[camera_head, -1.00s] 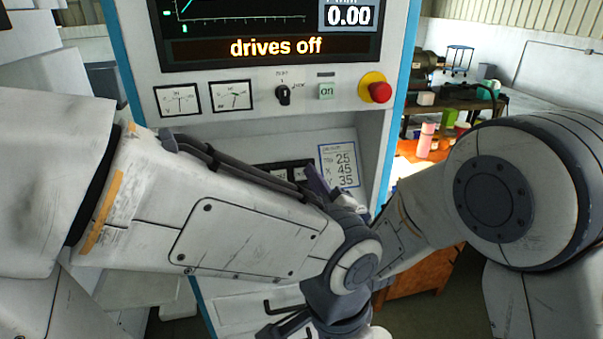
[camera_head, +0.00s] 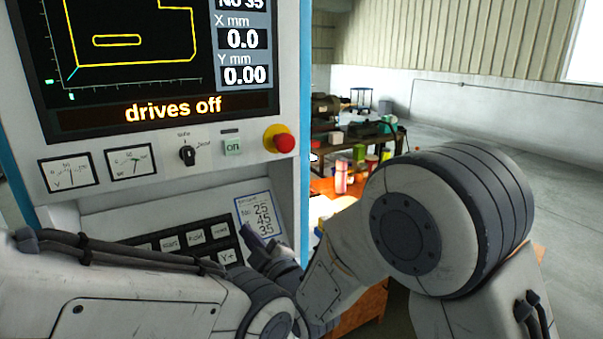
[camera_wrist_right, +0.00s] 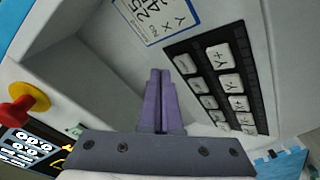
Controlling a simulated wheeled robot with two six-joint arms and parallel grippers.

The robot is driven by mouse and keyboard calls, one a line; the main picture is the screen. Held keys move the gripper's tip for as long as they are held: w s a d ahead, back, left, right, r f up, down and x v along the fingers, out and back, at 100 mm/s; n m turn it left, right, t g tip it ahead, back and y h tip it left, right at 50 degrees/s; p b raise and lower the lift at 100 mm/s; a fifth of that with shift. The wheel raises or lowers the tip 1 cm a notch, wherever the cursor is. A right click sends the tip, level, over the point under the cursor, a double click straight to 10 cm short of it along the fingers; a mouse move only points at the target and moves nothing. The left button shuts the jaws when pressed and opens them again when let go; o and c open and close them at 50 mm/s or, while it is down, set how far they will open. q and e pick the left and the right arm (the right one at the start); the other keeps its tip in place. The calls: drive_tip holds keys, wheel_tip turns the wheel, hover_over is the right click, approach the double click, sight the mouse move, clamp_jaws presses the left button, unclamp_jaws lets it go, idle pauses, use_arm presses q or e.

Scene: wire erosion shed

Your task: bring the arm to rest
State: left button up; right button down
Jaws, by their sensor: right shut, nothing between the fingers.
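My right gripper (camera_head: 250,232) is in front of the machine's control panel, below the note card and beside the keypad. In the right wrist view its two purple fingers (camera_wrist_right: 160,75) are together with nothing between them. They point into the recessed panel and appear apart from the keys. My right arm comes in from the right, with its large round joint in the right half of the head view. My left arm crosses the lower left of the head view; its gripper is not in view.
The keypad (camera_head: 170,243) and note card (camera_head: 262,216) are close to the right gripper. Above are the red stop button (camera_head: 284,143), rotary switch (camera_head: 188,155) and screen (camera_head: 150,50) reading "drives off". A cluttered bench (camera_head: 322,127) stands behind; open floor lies right.

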drive_tip(key=s+d+f+m+g+h, duration=0.1)
drive_tip(key=d+f+m+g+h, duration=0.35)
drive_tip(key=d, duration=0.75)
drive_tip(key=s+d+f+m+g+h, duration=0.15)
drive_tip(key=d+f+m+h, duration=0.45)
drive_tip(key=d, duration=0.6)
drive_tip(key=s+d+f+m+g+h, duration=0.1)
drive_tip(key=s+d+f+m+g, duration=0.15)
drive_tip(key=s+d+m, duration=0.35)
drive_tip(key=s+d+f+m+g, duration=0.1)
drive_tip(key=s+d+f+g, duration=0.2)
drive_tip(key=s, duration=0.5)
drive_tip(key=s+a+r+n+g, duration=0.1)
drive_tip(key=s+a+r+n, duration=0.2)
drive_tip(key=s+a, duration=0.3)
drive_tip(key=s+a+r+n+g, duration=0.1)
drive_tip(key=s+a+r+n, duration=0.3)
drive_tip(key=s+a, duration=0.2)
drive_tip(key=shift+s+a+g+y, duration=0.35)
drive_tip(key=shift+s+a+y, duration=0.1)
drive_tip(key=shift+s, duration=0.1)
drive_tip(key=shift+d, duration=0.1)
